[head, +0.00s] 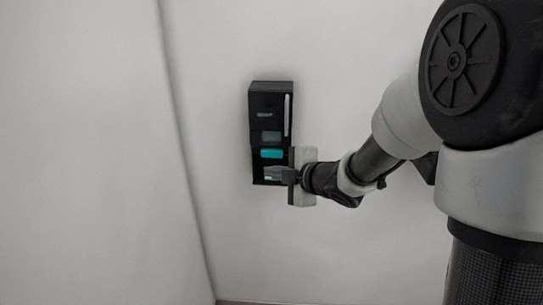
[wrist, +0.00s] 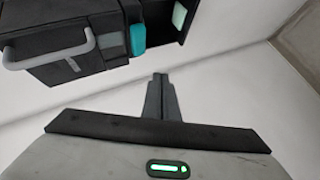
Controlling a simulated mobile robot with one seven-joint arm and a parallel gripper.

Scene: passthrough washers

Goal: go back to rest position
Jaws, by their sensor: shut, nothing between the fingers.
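My gripper (head: 285,175) is in front of the lower part of a black wall-mounted unit (head: 266,108) in the head view. In the wrist view my gripper (wrist: 160,80) has its two dark fingers together with nothing between them. The black unit (wrist: 60,20) is at the upper left there, apart from the fingertips. My gripper hides part of the unit's lower right side in the head view.
The unit has a light grey handle (head: 287,115) and a teal part (head: 271,154), both also in the wrist view as the handle (wrist: 48,57) and the teal part (wrist: 137,38). A pale wall (head: 90,150) stands at the left. The space around the unit is clear.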

